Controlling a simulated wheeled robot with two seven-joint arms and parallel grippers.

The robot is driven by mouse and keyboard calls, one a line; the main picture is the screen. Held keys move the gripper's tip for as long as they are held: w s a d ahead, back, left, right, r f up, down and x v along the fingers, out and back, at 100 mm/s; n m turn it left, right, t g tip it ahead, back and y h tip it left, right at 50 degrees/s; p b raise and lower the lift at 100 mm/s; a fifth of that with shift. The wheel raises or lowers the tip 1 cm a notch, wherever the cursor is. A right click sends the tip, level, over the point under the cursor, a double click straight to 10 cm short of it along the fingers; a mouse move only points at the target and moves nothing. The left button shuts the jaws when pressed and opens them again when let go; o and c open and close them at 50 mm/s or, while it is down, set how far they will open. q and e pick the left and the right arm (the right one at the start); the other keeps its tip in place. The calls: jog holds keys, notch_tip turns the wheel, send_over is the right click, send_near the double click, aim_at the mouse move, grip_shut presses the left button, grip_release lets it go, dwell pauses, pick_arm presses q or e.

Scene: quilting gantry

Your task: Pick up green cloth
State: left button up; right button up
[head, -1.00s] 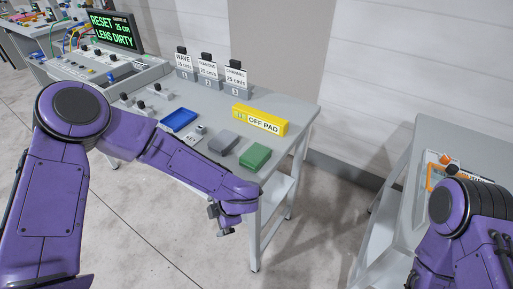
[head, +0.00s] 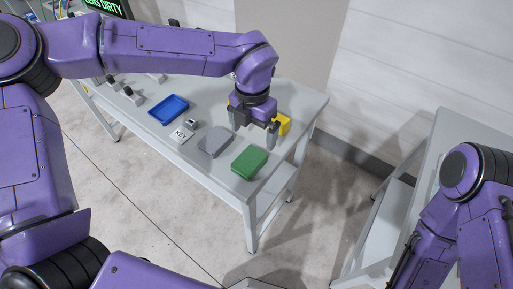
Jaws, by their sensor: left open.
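The green cloth (head: 249,162) is a small folded block lying flat near the front right corner of the grey table (head: 218,182). My left gripper (head: 256,146) points down above the table, behind the green cloth in the picture. Its two fingers are apart with nothing seen between them, and it does not appear to touch the cloth. My right arm shows at the right edge, but its gripper is not in view.
A grey cloth (head: 215,141) lies just left of the green one. A KEY card (head: 181,135) and a blue tray (head: 169,109) are further left. The yellow OFF PAD block (head: 284,124) is partly hidden behind my left gripper. A second table (head: 440,128) stands right, across a gap.

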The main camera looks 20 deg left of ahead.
aim_at(250, 159)
pick_arm(q)
jog(key=f, duration=0.3)
jog(key=s+f+p, duration=0.1)
jog(key=f, duration=0.2)
jog(key=f+p, duration=0.1)
jog(key=f, duration=0.2)
jog(key=shift+s+a, duration=0.25)
jog(key=shift+a, duration=0.05)
jog(key=shift+a+f, duration=0.1)
jog(key=shift+f, duration=0.3)
jog(key=c, duration=1)
